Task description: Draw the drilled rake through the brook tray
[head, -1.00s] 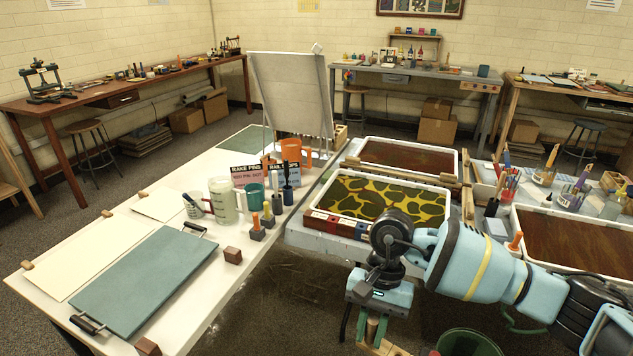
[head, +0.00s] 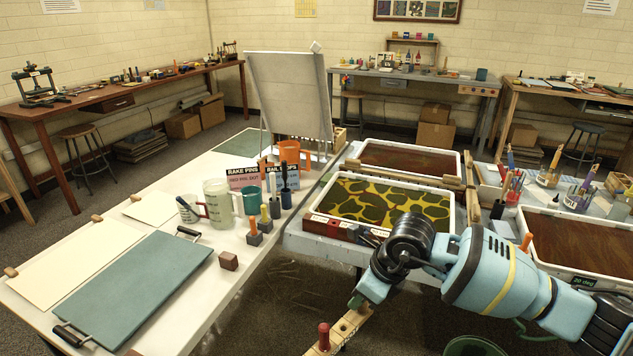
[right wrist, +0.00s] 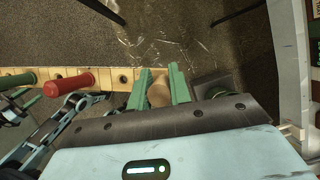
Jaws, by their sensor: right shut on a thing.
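My right gripper (head: 360,300) is shut on the drilled rake (head: 350,326), a pale wooden bar with holes and a red peg, held in front of the trays. In the right wrist view the green fingers (right wrist: 157,88) close around a rounded wooden part, and the bar (right wrist: 122,79) extends left with red and green pegs. A tray with a yellow and dark-green pattern (head: 456,212) lies just beyond the gripper, its near right side hidden by my arm. I cannot tell which tray is the brook one. My left gripper is out of view.
A brown-filled tray (head: 457,155) lies behind the patterned one, another (head: 528,205) at right. Jars, pegs in blocks and a rake pins card (head: 243,170) crowd the white table's right edge. A green bin (head: 472,346) stands below my arm. Open floor lies between the tables.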

